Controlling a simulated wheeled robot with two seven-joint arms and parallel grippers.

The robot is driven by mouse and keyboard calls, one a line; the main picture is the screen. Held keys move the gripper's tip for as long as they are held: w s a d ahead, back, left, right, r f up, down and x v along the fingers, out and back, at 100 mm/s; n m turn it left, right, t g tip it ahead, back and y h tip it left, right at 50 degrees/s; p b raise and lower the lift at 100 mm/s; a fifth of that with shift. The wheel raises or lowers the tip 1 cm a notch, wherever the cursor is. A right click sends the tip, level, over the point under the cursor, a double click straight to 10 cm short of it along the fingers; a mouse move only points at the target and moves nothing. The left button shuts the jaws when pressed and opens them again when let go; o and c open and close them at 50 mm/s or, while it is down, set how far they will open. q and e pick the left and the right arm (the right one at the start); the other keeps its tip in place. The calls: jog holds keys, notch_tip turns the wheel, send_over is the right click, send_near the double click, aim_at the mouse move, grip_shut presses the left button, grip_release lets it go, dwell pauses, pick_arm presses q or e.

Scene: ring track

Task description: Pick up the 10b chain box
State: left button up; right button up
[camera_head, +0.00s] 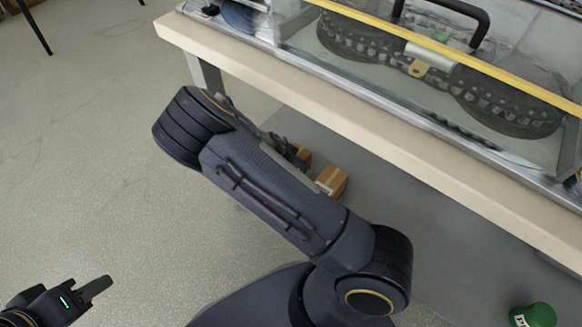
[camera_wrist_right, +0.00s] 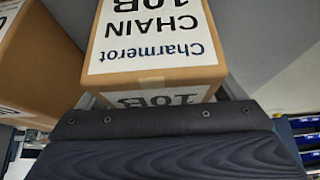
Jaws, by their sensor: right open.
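The 10b chain box (camera_wrist_right: 150,50) is a brown carton with a white label reading Charmerot CHAIN 10B, upside down in the right wrist view. My right gripper (camera_wrist_right: 158,98) is open and close in front of it, with grey finger parts at both sides of its lower end. I cannot tell whether they touch it. In the head view my right arm reaches low beside the table, and its gripper is mostly hidden behind the arm. My left gripper (camera_head: 78,297) is at the lower left, away from the boxes; its jaw opening is unclear.
Another brown carton (camera_wrist_right: 35,60) stands left of the chain box. In the head view a carton (camera_head: 333,180) shows beneath the table (camera_head: 330,117), whose edge is above my arm. A clear case (camera_head: 300,42) stands on top. A green object (camera_head: 535,315) is lower right.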

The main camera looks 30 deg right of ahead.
jog(key=c, duration=1.7)
jog(key=shift+c, duration=0.3)
jog(key=shift+r, duration=0.2)
